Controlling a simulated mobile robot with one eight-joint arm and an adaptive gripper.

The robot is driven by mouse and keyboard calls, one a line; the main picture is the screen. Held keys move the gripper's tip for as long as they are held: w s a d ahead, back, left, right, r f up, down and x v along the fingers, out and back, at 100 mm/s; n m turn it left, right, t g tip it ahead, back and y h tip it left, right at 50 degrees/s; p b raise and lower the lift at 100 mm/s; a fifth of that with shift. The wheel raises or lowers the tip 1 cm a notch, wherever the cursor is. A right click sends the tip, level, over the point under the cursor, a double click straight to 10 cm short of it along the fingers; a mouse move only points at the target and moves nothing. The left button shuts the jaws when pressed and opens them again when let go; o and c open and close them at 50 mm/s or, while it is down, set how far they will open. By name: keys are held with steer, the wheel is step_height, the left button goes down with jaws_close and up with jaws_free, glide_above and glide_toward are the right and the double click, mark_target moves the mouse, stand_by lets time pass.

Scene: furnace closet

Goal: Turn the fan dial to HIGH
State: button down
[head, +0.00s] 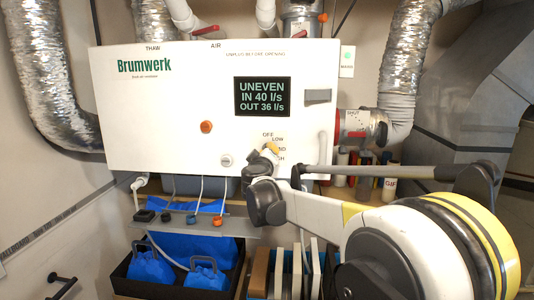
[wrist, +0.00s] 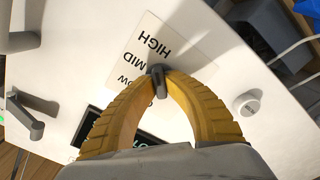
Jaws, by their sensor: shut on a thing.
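The fan dial (wrist: 157,72) is a small dark grey knob on the white panel of the Brumwerk unit (head: 130,110). My gripper (wrist: 160,82) has its two yellow ribbed fingers closed on the dial from both sides, in the wrist view. The label plate beside it reads HIGH, MID and LOW, with HIGH at the top of that view. In the head view my gripper (head: 268,153) covers the dial and part of the labels; OFF and LOW show above it. I cannot tell exactly which label the dial points to.
The display (head: 263,97) reads UNEVEN, IN 40 l/s, OUT 36 l/s. An orange knob (head: 206,127) and a white round button (head: 226,160) are on the panel. A shelf (head: 195,225) with cables lies below. Silver ducts flank the unit.

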stand_by(0.3)
steer(key=c, duration=1.4)
jaws_free()
steer(key=shift+c, duration=0.2)
steer(key=s, duration=1.2)
steer(key=shift+a, duration=0.2)
